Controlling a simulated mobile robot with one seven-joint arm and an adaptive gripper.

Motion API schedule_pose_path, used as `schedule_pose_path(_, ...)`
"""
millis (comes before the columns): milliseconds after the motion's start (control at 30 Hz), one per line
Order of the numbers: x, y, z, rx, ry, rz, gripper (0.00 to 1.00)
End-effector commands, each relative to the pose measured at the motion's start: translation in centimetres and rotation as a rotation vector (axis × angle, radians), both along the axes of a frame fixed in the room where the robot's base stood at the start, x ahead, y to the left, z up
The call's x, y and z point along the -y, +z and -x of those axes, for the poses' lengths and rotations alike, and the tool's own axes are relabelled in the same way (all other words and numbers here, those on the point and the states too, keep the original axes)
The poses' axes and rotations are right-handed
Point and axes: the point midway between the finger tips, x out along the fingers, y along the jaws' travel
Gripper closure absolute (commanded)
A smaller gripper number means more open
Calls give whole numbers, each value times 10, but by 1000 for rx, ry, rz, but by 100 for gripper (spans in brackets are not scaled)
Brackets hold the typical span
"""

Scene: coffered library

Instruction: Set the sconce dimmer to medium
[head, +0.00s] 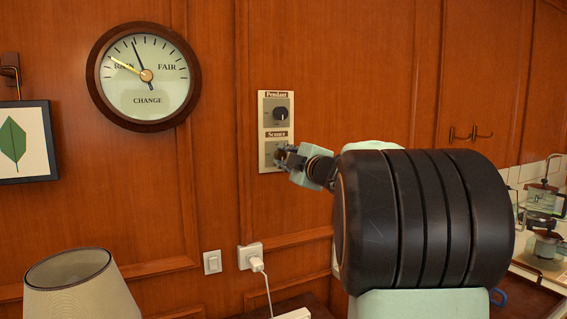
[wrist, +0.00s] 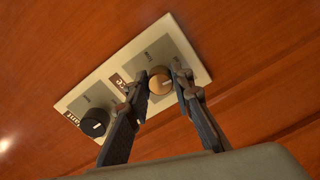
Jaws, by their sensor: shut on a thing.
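A pale wall plate (head: 263,130) carries two dimmers, labelled Pendant above and Sconce below. The sconce dimmer is a round brass-coloured knob (wrist: 160,82); in the head view my gripper (head: 284,156) largely hides it. In the wrist view the two fingers of my gripper (wrist: 158,77) are on either side of this knob, shut on it.
A round dial (head: 147,105) and a framed leaf picture (head: 25,145) hang on the wood-panelled wall at left. A light switch (head: 212,262) and an outlet with a white plug (head: 254,258) are below the plate. A lampshade (head: 80,288) stands at lower left.

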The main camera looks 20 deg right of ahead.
Motion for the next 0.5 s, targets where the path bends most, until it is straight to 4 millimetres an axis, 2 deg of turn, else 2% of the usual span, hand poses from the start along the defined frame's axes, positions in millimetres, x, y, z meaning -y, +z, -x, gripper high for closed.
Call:
schedule_pose_path(200,0,-2,0,1,0,103,100)
schedule_pose_path(500,0,-1,0,3,0,159,100)
